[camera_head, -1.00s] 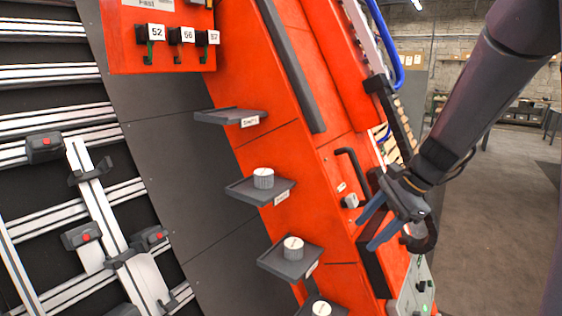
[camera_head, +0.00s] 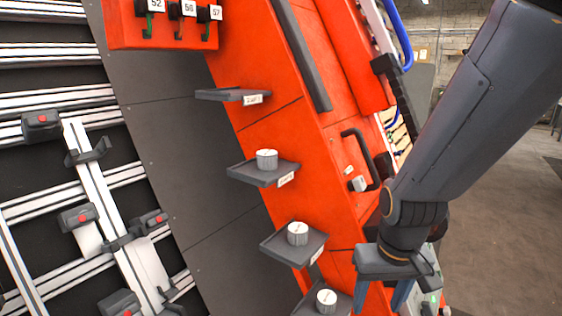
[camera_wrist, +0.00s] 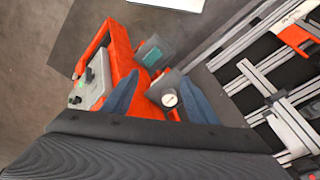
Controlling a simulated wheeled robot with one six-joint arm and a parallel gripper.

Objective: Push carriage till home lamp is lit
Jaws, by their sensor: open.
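My gripper (camera_head: 382,292) is open, pointing down in front of the orange frame at lower right in the head view. In the wrist view its two blue fingers (camera_wrist: 158,98) stand apart with nothing held between them. White upright rails (camera_head: 98,190) with dark red-buttoned blocks (camera_head: 78,217) cross horizontal rails at the left; they may be the carriage, but I cannot tell for sure. A pale control panel (camera_wrist: 92,82) with a small green spot (camera_wrist: 76,99) shows in the wrist view; whether that spot is the home lamp, or lit, I cannot tell.
The orange frame (camera_head: 262,128) carries small grey shelves, several with round weights (camera_head: 267,159). A black handle (camera_head: 365,155) sits on its right part. Tags with 52, 56 and 57 (camera_head: 183,8) hang at the top. Open concrete floor (camera_head: 500,200) lies to the right.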

